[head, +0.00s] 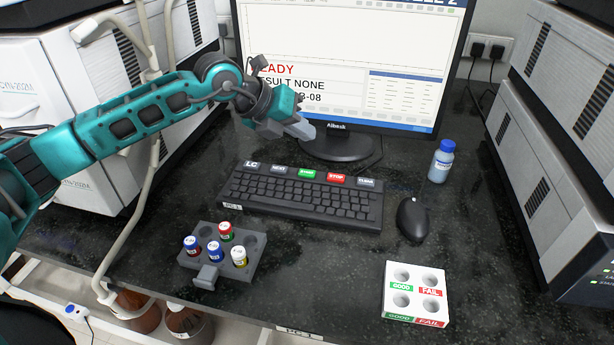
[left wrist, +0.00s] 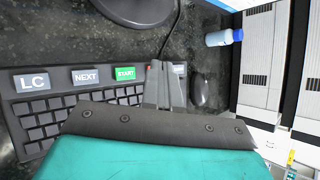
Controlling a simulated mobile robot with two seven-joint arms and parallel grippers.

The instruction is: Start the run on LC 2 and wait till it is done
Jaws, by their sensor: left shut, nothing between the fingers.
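The monitor (head: 340,60) stands at the back of the bench. Its visible text reads "...ADY" in red, "...SULT NONE" and "...-08"; my left arm covers part of it. The keyboard (head: 300,200) lies in front, with a row of labelled keys: LC (head: 252,165), NEXT (head: 279,169), a green START (head: 307,174), a red STOP (head: 336,178) and another at the right. My left gripper (head: 308,131) is shut and empty, above and behind the keyboard. In the left wrist view its fingers (left wrist: 164,90) show right of the START key (left wrist: 125,73). My right gripper is not in view.
A grey rack (head: 258,262) holds several capped vials. A white GOOD/FAIL block (head: 416,277) with holes sits at the front right. A mouse (head: 412,219) and a blue-capped bottle (head: 441,161) stand right of the keyboard. Instrument stacks flank both sides.

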